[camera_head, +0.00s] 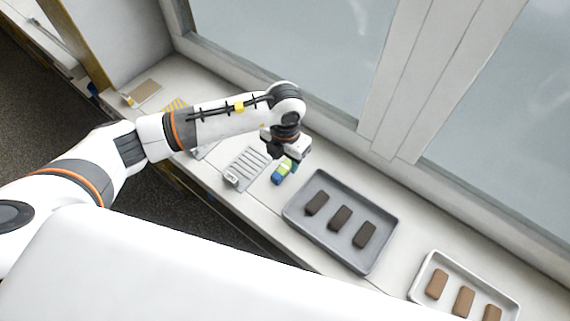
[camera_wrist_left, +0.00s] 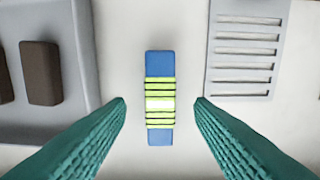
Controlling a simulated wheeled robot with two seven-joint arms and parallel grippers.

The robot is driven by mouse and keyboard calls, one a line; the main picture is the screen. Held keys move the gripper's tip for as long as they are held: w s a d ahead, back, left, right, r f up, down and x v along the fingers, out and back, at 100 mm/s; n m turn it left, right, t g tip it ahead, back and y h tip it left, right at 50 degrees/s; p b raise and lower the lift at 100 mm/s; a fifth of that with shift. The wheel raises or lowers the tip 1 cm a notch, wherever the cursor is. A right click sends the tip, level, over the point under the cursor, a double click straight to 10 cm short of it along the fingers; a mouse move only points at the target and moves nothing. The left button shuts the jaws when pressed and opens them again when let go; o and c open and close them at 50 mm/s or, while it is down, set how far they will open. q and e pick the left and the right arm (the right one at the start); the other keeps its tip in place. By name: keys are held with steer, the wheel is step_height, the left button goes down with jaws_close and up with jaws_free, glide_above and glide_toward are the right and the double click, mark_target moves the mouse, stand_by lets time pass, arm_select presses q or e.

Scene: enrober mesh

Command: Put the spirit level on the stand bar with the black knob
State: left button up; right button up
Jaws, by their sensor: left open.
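The spirit level (camera_head: 281,174), a small blue bar with a yellow-green striped middle, lies on the pale counter between the slotted plate and the grey tray. In the left wrist view the spirit level (camera_wrist_left: 159,98) lies lengthwise between my two teal fingers, with a gap on each side. My left gripper (camera_head: 293,166) is open and empty over it; its fingers (camera_wrist_left: 160,105) also show in the left wrist view. I cannot make out a stand bar or its black knob in either view; my left arm covers part of the counter. My right gripper is not in view.
The grey tray (camera_head: 291,211) holds three dark bars, right of the level. A pale tray (camera_head: 418,283) with three brown bars stands farther right. A slotted grey plate (camera_head: 248,167) lies left of the level. Window frames (camera_head: 400,150) rise behind the counter.

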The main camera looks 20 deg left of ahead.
mark_target(285, 169)
arm_select(q)
steer(key=shift+f, duration=1.3)
jaws_close()
steer(key=shift+r, duration=0.1)
